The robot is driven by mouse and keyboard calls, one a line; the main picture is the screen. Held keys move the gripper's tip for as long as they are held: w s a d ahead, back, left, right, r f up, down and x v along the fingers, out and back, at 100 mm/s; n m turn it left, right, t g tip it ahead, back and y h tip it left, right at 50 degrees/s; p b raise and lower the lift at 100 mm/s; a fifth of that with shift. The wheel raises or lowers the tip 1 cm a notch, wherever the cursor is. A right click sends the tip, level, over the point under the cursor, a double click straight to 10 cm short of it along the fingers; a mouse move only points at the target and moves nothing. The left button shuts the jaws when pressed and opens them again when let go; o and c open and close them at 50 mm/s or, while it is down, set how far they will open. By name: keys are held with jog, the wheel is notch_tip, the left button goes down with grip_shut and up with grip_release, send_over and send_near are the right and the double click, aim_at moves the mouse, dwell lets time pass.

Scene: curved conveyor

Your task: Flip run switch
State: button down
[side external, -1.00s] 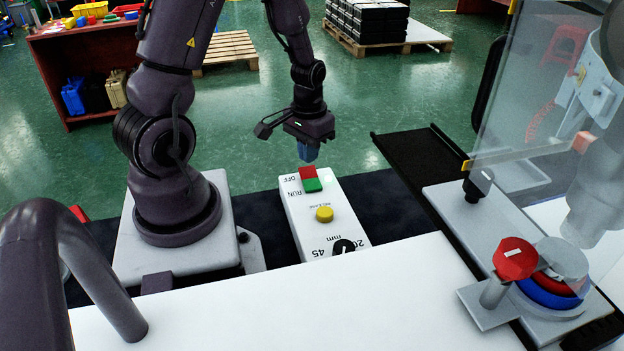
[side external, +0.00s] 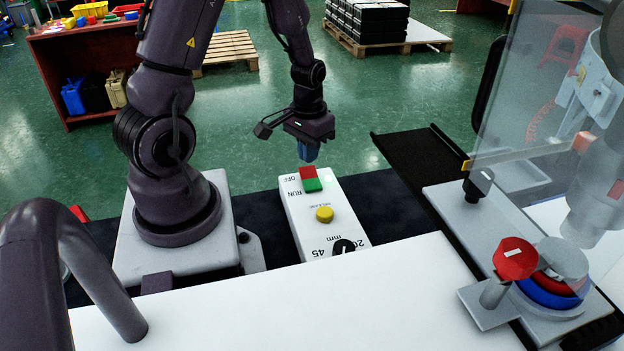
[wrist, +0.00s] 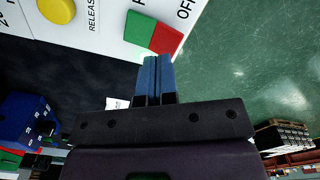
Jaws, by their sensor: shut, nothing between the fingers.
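The run switch is a two-colour rocker on a white control box (side external: 335,222), with a red half (side external: 308,172) by the OFF label and a green half (side external: 312,185) by the RUN label. In the wrist view the green half (wrist: 138,29) and red half (wrist: 165,38) lie just beyond my fingertips. My gripper (side external: 308,155) points down with its blue fingers shut and empty, just behind the red end of the switch. In the wrist view the gripper (wrist: 158,62) shows both blue fingers together. Whether the fingertips touch the switch I cannot tell.
A yellow RELEASE button (side external: 324,214) and a black dial (side external: 343,246) sit on the same box, nearer the camera. A black conveyor piece (side external: 425,165) stands to the right. A red knob (side external: 515,257) is at the lower right. A white surface (side external: 300,300) fills the front.

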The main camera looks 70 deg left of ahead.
aim_at(309, 174)
jog(key=shift+f, duration=2)
dwell(1.2)
jog(key=shift+r, duration=3.5)
jog(key=shift+s+d, duration=0.1)
jog(key=shift+s, duration=0.05)
jog(key=shift+s+d+r+g, duration=0.1)
jog(key=shift+s+d+g, duration=0.25)
jog(key=shift+s, duration=0.2)
jog(key=s+d+r+m+t, duration=0.1)
jog(key=d+r+m+t, duration=0.2)
jog(key=d+r, duration=0.5)
jog(key=s+d+r+m+t, duration=0.2)
jog(key=d+r, duration=0.5)
jog(key=r, duration=0.6)
jog(key=shift+s+d+m+t, duration=0.25)
jog(key=shift+d+m+t, duration=0.2)
jog(key=shift+t, duration=0.2)
